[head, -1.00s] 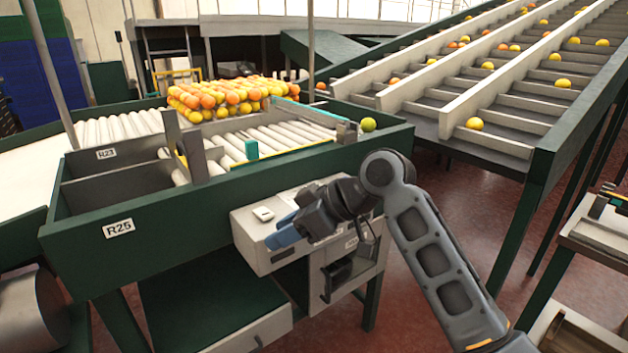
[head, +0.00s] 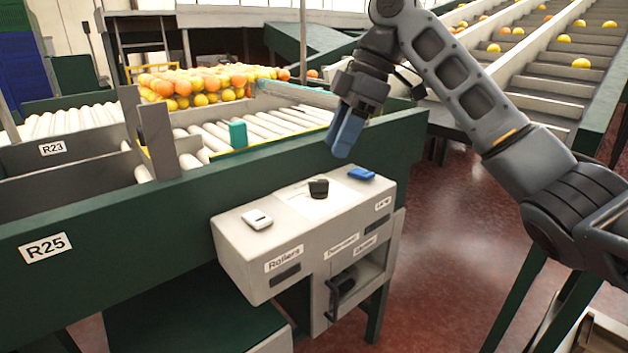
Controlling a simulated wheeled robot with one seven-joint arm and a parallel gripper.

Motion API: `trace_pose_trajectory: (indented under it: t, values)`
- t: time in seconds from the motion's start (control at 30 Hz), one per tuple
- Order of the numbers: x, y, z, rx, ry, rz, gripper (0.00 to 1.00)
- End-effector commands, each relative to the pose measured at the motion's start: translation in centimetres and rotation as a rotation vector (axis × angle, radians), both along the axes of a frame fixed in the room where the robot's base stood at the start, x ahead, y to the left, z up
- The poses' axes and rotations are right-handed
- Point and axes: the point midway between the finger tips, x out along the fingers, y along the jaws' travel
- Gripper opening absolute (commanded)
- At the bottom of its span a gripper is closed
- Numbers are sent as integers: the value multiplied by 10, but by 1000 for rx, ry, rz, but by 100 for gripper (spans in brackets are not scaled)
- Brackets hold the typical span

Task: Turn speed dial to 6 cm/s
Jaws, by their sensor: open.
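The control box (head: 290,232) is light grey and is fixed to the side of the green roller table. On its top, a black dial (head: 318,188) stands on a white plate, between a white switch (head: 257,219) at left and a blue switch (head: 361,173) at right. The dial's scale marks are too small to read. My gripper (head: 343,143) has blue fingers that point down. It is above and behind the box's right part, apart from the dial and empty. The gap between the fingers is hard to see from this side.
The green side rail (head: 110,215) of the roller table runs behind the box. Oranges and lemons (head: 205,84) lie piled on the rollers. An open cabinet (head: 355,285) is under the box. Red floor (head: 440,240) is clear at right.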

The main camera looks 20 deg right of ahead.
Motion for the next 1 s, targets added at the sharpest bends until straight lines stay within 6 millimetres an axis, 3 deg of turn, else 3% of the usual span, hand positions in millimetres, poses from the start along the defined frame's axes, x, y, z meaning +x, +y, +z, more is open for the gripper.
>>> trace_pose_trajectory:
  t: [0.53, 0.93, 1.0]
  values:
    - [5, 25, -62, -1, 2, 1, 43]
    - [6, 29, -71, -1, 0, 1, 43]
    - [6, 29, -71, -1, 0, 1, 38]
